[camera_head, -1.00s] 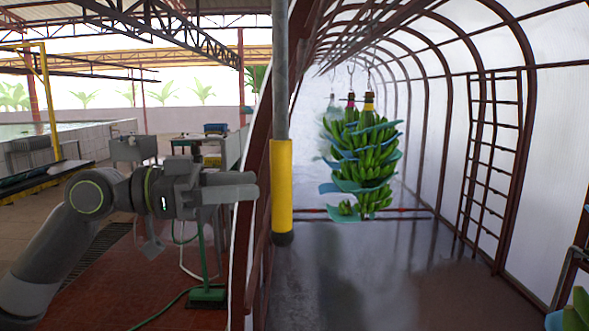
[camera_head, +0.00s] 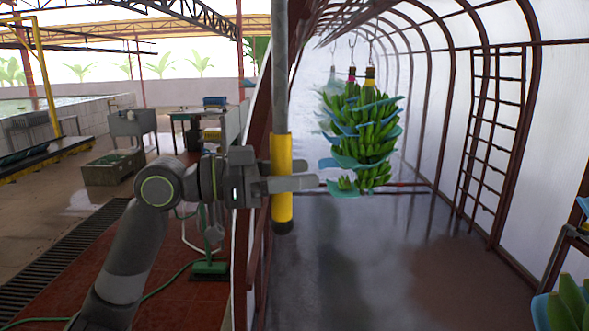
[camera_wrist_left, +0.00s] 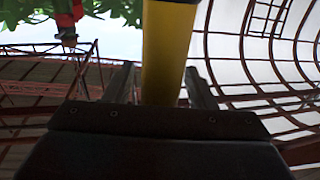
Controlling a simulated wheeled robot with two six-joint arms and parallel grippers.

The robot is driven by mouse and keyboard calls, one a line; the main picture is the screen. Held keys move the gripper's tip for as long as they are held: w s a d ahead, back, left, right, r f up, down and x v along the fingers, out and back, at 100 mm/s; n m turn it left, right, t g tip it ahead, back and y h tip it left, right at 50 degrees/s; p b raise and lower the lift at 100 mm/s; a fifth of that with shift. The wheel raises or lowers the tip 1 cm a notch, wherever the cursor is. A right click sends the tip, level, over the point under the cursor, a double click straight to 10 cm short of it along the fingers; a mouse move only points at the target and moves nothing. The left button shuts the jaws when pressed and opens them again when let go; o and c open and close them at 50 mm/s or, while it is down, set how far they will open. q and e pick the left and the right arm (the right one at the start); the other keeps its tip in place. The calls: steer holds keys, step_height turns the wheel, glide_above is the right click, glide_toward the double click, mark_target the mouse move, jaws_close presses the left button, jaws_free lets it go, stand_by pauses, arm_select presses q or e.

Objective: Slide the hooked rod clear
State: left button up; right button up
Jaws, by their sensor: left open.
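The rod (camera_head: 281,80) hangs upright as a grey pole with a yellow sleeve (camera_head: 281,152) and a dark lower end. Its top is out of frame, so no hook shows. My left gripper (camera_head: 300,184) is at the lower half of the yellow sleeve, with a finger passing in front of it. In the left wrist view the yellow sleeve (camera_wrist_left: 168,50) stands between the two open fingers, with a gap visible beside it. My right gripper is not in view.
Banana bunches (camera_head: 362,140) with blue sheets hang from hooks to the right, beyond the rod. A dark red frame post (camera_head: 256,150) stands just left of the rod. More bananas (camera_head: 568,305) sit at the lower right. The dark floor ahead is clear.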

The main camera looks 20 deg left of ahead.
arm_select(q)
jaws_close()
stand_by(0.4)
